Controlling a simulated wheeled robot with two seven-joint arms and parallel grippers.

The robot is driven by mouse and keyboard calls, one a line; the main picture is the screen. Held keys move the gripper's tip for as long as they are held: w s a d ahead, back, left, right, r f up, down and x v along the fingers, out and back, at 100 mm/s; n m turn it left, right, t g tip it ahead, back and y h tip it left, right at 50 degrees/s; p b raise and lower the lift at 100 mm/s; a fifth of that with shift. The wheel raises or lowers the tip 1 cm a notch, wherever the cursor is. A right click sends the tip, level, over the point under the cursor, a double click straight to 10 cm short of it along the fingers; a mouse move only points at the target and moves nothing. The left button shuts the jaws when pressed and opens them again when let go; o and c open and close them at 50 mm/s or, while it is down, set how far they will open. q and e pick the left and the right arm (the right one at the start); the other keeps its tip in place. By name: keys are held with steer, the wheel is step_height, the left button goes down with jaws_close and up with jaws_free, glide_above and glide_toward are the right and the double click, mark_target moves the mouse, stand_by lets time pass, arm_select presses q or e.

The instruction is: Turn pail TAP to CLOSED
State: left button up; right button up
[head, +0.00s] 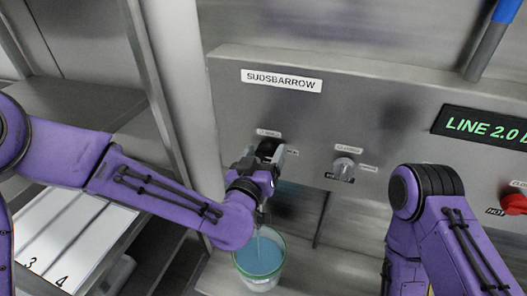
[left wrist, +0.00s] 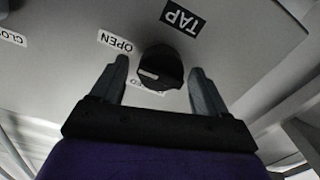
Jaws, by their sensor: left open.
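The TAP knob (left wrist: 160,68) is black and round with a pale mark on its lower left side. It stands between the spread fingers of my left gripper (left wrist: 160,88), which is open. The black TAP label (left wrist: 182,18) and white OPEN label (left wrist: 115,42) are near it; another white label is mostly hidden below the knob. In the head view, my left gripper (head: 256,160) is at the knob (head: 268,148) on the panel. Below hangs or stands a pail (head: 261,262) of blue liquid, with a thin pale stream above it. My right gripper is out of view.
A red knob (head: 513,204) and green display (head: 486,127) are farther right. My right arm is in front of the panel's right part.

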arm_select(q)
steer(key=c, duration=1)
steer(key=shift+c, duration=0.2)
